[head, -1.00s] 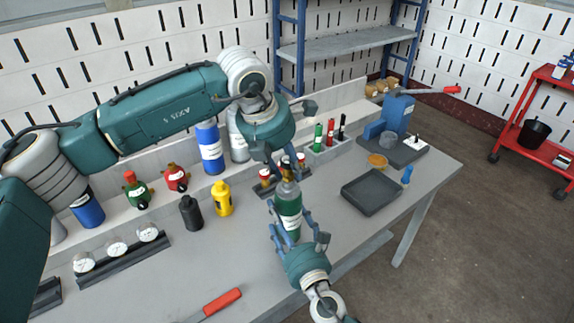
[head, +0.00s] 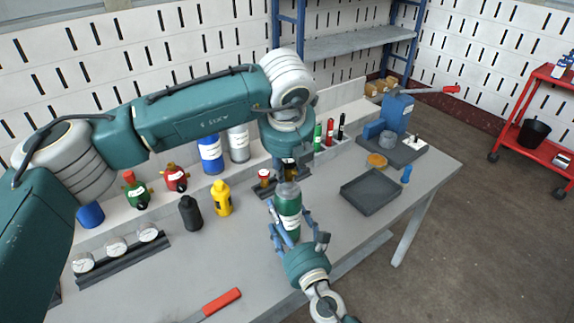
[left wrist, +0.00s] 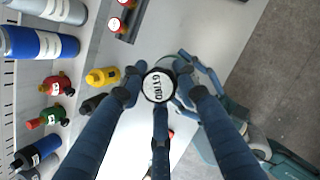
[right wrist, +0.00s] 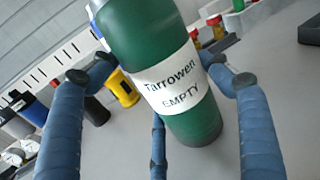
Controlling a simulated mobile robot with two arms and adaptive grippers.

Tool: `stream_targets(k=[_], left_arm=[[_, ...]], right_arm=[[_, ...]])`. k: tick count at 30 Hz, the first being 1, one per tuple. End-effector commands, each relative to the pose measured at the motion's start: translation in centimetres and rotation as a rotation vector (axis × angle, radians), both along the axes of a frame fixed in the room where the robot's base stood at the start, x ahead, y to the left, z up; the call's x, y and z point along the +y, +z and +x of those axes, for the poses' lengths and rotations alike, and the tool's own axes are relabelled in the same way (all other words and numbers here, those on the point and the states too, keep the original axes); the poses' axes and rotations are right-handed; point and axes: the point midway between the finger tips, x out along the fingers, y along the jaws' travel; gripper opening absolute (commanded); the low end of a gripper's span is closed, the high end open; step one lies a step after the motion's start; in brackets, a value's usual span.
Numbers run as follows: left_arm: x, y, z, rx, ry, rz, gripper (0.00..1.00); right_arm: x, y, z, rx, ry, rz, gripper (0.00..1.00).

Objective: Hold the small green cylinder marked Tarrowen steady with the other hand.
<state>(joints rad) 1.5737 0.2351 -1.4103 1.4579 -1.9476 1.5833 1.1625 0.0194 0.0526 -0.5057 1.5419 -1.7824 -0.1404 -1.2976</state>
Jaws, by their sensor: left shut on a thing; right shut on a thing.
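The small green cylinder (head: 289,206) stands upright on the bench with a grey top. In the right wrist view its white label (right wrist: 175,84) reads "Tarrowen EMPTY". My right gripper (head: 298,236) is shut around its body from the front; its fingers (right wrist: 160,80) show on both sides of it. My left gripper (head: 288,168) is above the cylinder's top, pointing down. It is shut on a round dark piece (left wrist: 158,86) with a white lettered face. I cannot tell whether this piece touches the cylinder.
A yellow bottle (head: 222,198) and black bottle (head: 190,212) stand to the left. A rack with red-capped pieces (head: 264,178) is close behind. A dark tray (head: 371,192) lies to the right. A red-handled tool (head: 221,300) lies in front.

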Motion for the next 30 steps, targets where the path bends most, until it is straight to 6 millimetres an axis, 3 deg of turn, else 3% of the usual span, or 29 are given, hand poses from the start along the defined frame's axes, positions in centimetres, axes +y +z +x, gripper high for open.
stream_targets(k=[1, 13, 24, 30], left_arm=[[-0.54, 0.21, 0.09, -0.007, 0.034, -0.011, 0.00], [-0.36, 0.25, 0.20, -0.009, 0.095, -0.010, 0.00], [-0.29, 0.27, 0.39, -0.013, 0.571, -0.009, 0.00], [-0.09, 0.27, 0.39, -0.014, 0.610, -0.008, 0.00]], right_arm=[[0.66, 0.01, -0.29, -0.002, 0.015, -0.008, 0.46], [0.68, 0.01, -0.32, -0.003, 0.015, -0.011, 0.45], [0.67, 0.01, -0.34, -0.004, 0.015, -0.010, 0.46], [0.67, -0.01, -0.35, -0.003, 0.015, -0.011, 0.46]])
